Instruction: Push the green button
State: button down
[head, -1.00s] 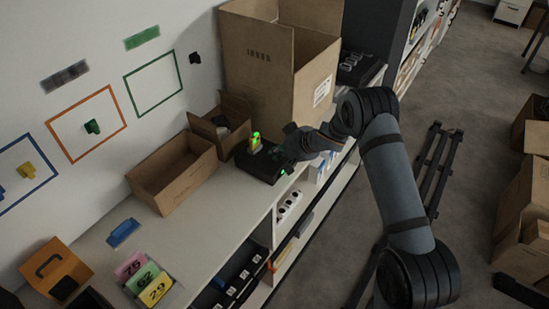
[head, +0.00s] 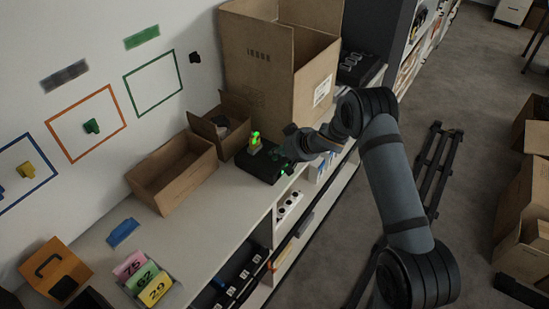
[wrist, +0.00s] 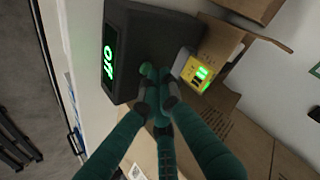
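A black box (head: 262,164) with a sloped front lies on the counter; it fills the upper middle of the wrist view (wrist: 160,35). A lit green display (wrist: 108,55) is on its edge. A small yellow device (wrist: 187,70) with a glowing green face (wrist: 202,74) stands beside the box; its green top also shows in the head view (head: 256,135).
A tall open carton (head: 265,65) stands behind the box. A small open carton (head: 208,127) and a larger open one (head: 160,190) stand to the left. A blue item (head: 122,232) and numbered cards (head: 140,280) lie nearer. The counter between has free room.

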aim_at(276, 159)
jog(key=shift+f, duration=0.3)
jog(key=shift+r, duration=0.1)
dwell(0.3)
jog(key=shift+r+p, duration=0.45)
jog(key=shift+p, duration=0.2)
notch_tip(276, 159, up, 6)
jog(key=p, duration=0.6)
dwell(0.8)
